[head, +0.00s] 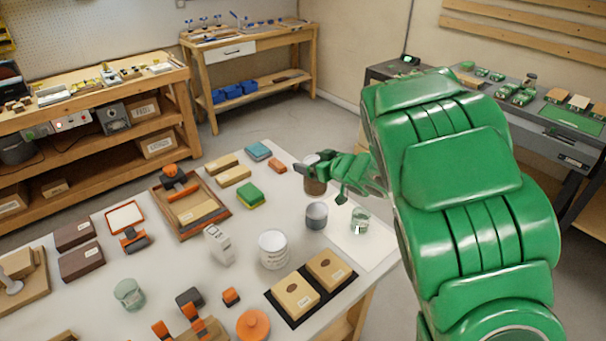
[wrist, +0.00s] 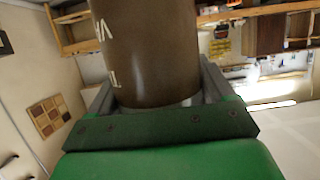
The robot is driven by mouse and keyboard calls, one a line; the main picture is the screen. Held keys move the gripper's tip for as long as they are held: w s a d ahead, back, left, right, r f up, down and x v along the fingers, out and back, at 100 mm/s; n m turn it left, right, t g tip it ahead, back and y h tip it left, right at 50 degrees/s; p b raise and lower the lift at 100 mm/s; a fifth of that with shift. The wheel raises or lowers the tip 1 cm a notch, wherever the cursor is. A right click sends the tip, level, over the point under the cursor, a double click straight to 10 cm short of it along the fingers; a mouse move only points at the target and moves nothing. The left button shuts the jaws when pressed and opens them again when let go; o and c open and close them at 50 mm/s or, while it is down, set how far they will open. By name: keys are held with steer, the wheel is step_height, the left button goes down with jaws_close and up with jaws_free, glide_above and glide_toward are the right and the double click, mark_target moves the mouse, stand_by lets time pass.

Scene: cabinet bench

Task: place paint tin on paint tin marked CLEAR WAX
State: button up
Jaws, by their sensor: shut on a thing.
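My gripper (head: 318,168) is shut on a brown paint tin (head: 315,186) near the right back edge of the bench. In the wrist view the brown tin (wrist: 150,50) fills the space between the fingers, with part of some white lettering showing. A white tin (head: 273,250) with small print on its side stands upright near the middle of the bench. A smaller grey tin (head: 317,215) stands between it and the held tin. I cannot read either label, so I cannot tell which is marked CLEAR WAX.
A glass jar (head: 360,220) stands on a white sheet (head: 375,249) right of the grey tin. A white bottle-like item (head: 218,244) is left of the white tin. A black tray (head: 294,316) with two tan blocks lies in front. A green-yellow sponge (head: 250,196) lies behind.

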steer(key=s+a+r+n+g+y, duration=0.1)
steer(key=s+a+r+n+g, duration=0.2)
steer(key=s, duration=0.7)
steer(key=s+r+n+g+y, duration=0.25)
steer(key=s+n+g, duration=0.2)
steer(key=s, duration=0.55)
steer(key=s+a+r+n+g+y, duration=0.15)
steer(key=s+r+n+g, duration=0.3)
steer(key=s, duration=0.55)
steer(key=w+a+f, duration=0.3)
steer(key=w+f, duration=0.3)
steer(key=f, duration=0.1)
steer(key=w+a+f+m+h, duration=0.1)
steer(key=w+a+f, duration=0.2)
steer(key=w+f, duration=0.3)
steer(key=shift+a+f, duration=0.35)
steer(key=shift+w+f, duration=0.1)
steer(key=shift+f, duration=0.05)
steer(key=o, duration=1.4)
